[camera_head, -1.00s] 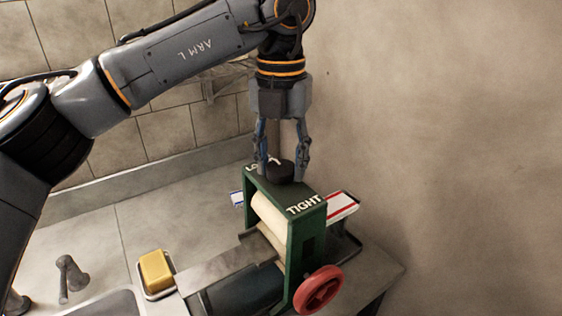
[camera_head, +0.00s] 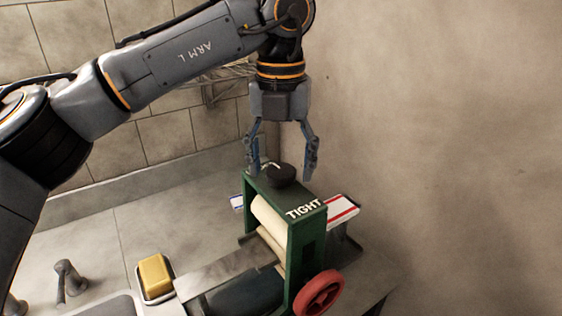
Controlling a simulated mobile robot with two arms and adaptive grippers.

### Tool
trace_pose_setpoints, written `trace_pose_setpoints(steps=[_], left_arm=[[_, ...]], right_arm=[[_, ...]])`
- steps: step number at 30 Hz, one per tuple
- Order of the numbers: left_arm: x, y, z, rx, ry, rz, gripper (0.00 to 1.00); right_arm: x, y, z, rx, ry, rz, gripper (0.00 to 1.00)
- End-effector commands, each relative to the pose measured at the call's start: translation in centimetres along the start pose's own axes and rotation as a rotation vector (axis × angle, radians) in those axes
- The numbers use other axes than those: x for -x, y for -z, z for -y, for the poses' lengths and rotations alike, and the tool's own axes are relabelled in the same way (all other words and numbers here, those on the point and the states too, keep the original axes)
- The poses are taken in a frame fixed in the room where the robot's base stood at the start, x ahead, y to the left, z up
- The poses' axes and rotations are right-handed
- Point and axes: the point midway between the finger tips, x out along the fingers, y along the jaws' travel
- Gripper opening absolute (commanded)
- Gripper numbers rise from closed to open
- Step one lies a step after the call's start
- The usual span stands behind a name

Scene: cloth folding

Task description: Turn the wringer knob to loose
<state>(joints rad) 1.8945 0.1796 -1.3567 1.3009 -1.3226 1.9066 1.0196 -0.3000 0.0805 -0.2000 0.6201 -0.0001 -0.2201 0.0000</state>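The green wringer (camera_head: 296,240) stands on the counter with pale rollers (camera_head: 268,217) inside its frame. The dark round knob (camera_head: 281,175) sits on its top. The white word TIGHT (camera_head: 304,209) shows at the near right end of the top. The label at the far left end is mostly hidden by my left gripper and the knob. My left gripper (camera_head: 282,174) points down over the wringer with its fingers spread, one on each side of the knob and apart from it. It is empty. My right gripper is not in view.
A red handwheel (camera_head: 319,293) is on the wringer's near side. A red-striped white cloth or board (camera_head: 343,208) sticks out behind it. Yellow soap (camera_head: 154,273) lies in a dish at left, near a tap (camera_head: 70,281) and sink edge. A wall closes the right side.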

Motion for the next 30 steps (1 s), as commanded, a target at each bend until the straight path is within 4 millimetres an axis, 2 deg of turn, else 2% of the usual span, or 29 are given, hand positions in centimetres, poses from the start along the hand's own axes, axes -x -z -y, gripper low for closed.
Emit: trace_pose_setpoints(steps=[7, 11, 24, 30], left_arm=[[0.0, 0.0, 0.0, -0.002, -0.001, -0.001, 0.69], [0.9, 0.0, 0.1, -0.001, 0.0, 0.0, 0.69], [9.6, 0.0, 0.0, 0.002, -0.002, 0.003, 0.69], [11.6, 0.0, 0.0, 0.001, -0.002, 0.001, 0.69]], right_arm=[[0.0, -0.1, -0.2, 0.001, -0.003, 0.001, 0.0], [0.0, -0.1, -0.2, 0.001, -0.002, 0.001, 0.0], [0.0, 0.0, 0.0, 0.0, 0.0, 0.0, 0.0], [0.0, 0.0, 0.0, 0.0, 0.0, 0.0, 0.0]])
